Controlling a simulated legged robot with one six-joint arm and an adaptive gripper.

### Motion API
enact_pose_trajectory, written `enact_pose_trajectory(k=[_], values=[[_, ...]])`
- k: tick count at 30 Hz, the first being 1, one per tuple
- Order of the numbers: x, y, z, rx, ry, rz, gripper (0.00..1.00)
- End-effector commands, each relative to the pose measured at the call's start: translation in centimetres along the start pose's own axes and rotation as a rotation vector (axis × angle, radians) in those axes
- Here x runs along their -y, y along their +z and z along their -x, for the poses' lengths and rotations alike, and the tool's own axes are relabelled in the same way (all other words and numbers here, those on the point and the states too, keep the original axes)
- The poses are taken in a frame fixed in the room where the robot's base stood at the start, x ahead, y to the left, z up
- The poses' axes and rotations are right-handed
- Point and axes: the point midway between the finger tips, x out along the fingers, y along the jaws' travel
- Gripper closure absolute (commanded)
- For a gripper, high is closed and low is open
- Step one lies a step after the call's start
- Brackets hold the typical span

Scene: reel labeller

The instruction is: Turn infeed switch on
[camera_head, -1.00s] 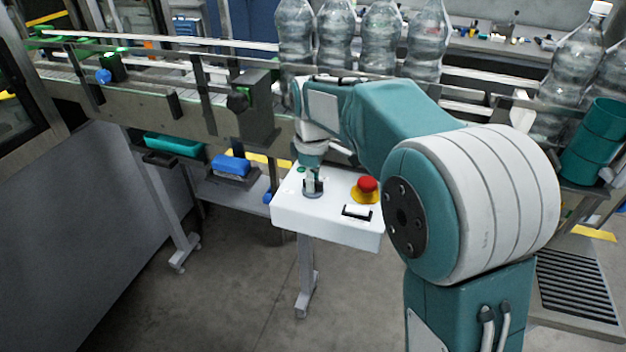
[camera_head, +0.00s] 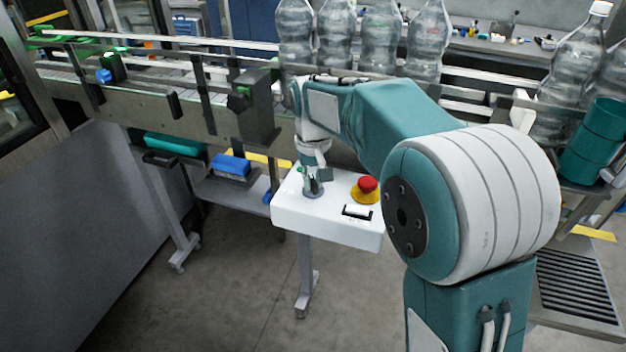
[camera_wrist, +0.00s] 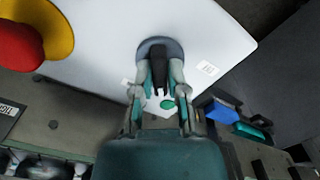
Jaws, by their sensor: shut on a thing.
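The infeed switch (camera_wrist: 158,62) is a black lever knob on a round grey base on the white control box (camera_head: 332,226). In the wrist view my gripper (camera_wrist: 159,82) has one finger on each side of the black knob and is shut on it. The knob points roughly along the picture's vertical there. In the head view my gripper (camera_head: 313,184) is over the switch at the left part of the box, and it partly hides the knob. Small white labels (camera_wrist: 207,68) lie on the box beside the switch.
A red emergency stop button (camera_head: 368,184) on a yellow base sits right of the switch. A black-framed white rocker (camera_head: 357,212) is in front of it. A conveyor (camera_head: 190,104) with large clear bottles (camera_head: 380,45) runs behind the box. A green button (camera_wrist: 167,104) is close to my fingers.

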Motion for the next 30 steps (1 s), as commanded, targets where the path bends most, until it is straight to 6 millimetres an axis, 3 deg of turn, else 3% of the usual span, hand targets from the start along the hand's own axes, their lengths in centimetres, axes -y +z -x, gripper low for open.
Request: enact_pose_trajectory(k=[15, 30], values=[[0.03, -0.25, 0.17, -0.011, -0.003, -0.443, 1.00], [0.02, -0.27, 0.20, -0.012, -0.004, -0.624, 1.00]])
